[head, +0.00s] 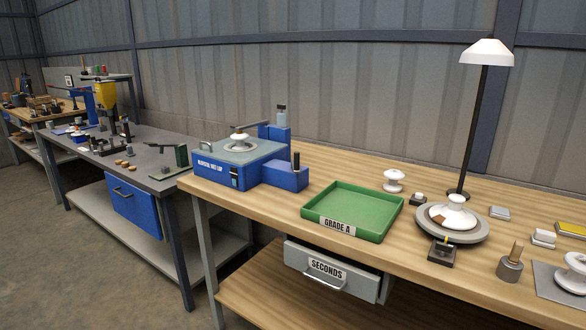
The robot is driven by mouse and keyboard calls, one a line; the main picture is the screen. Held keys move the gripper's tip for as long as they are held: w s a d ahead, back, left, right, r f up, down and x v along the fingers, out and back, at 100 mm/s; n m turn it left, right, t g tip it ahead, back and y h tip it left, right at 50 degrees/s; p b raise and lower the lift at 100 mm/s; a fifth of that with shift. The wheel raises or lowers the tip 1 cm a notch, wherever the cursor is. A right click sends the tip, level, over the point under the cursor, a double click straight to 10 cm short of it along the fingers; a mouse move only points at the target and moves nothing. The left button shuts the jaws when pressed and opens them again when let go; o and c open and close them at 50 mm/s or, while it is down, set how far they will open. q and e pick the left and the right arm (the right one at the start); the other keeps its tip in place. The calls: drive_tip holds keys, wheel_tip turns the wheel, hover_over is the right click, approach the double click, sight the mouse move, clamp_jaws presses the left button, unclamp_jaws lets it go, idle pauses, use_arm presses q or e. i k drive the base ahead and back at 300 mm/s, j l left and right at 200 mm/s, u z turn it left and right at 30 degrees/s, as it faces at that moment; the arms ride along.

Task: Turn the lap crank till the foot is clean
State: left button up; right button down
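The blue lap machine (211,174) stands at the left end of the wooden bench, with a grey top. A white insulator piece (239,138) sits on its top under a thin bar. A lower blue block (283,178) adjoins it at the right and bears a dark upright handle (296,160), which may be the lap crank. Neither of my grippers is in view.
An empty green tray (347,193) marked GRADE A lies right of the lap. A drawer (317,273) marked SECONDS hangs below, slightly open. A white insulator with a brown patch sits on a round grey stand (474,237) by a lamp (486,53). Another insulator (394,180) stands behind.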

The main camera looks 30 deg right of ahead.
sight(295, 163)
drive_tip(key=i+l+z, duration=0.15)
drive_tip(key=i, duration=0.35)
drive_tip(key=i+l+z, duration=0.15)
drive_tip(key=i+l, duration=0.15)
drive_tip(key=i, duration=0.25)
